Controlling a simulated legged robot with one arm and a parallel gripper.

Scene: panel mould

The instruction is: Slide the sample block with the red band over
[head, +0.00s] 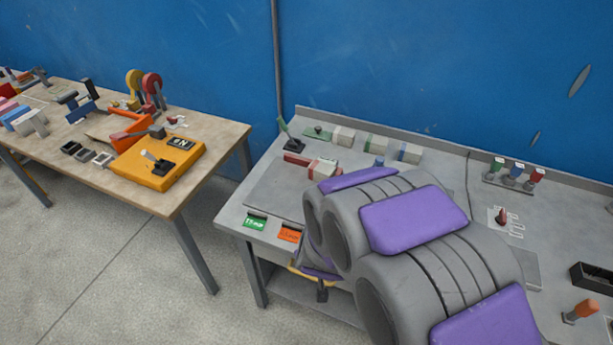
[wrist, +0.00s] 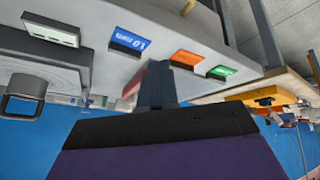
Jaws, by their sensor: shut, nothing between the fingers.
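The sample block with the red band (head: 322,167) is pale and sits on the grey bench, towards its left back, just beyond my arm in the head view. A dark red piece (head: 296,158) lies directly left of it. My gripper (wrist: 157,82) shows in the wrist view, its fingers together and empty, over the bench near its front labels. A small reddish patch shows beside the fingers there; I cannot tell whether it is the block. In the head view my arm hides the fingertips and the middle of the bench.
A green label (head: 255,222) and an orange label (head: 289,235) mark the front edge. A black lever (head: 292,142) stands at the back left. A wooden table (head: 170,200) is further left.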

